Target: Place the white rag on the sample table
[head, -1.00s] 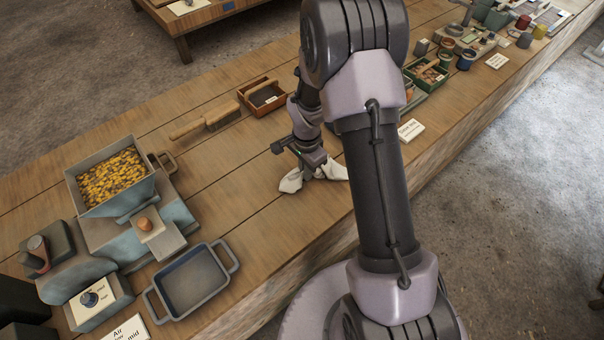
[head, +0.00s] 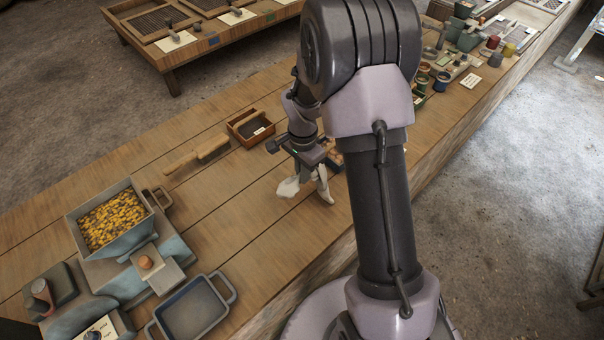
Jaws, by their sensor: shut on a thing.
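My gripper (head: 307,174) is shut on the white rag (head: 290,188) above the long wooden bench (head: 235,230), near its front half. The rag hangs from the fingers in folds, its lower end close to the bench top. I cannot tell whether it still touches the wood. My arm hides part of the bench to the right of the rag. Which table is the sample table is not clear from this view; a low wooden table (head: 172,82) with mesh trays and white cards stands at the back.
Bare floor separates the bench from the low table.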

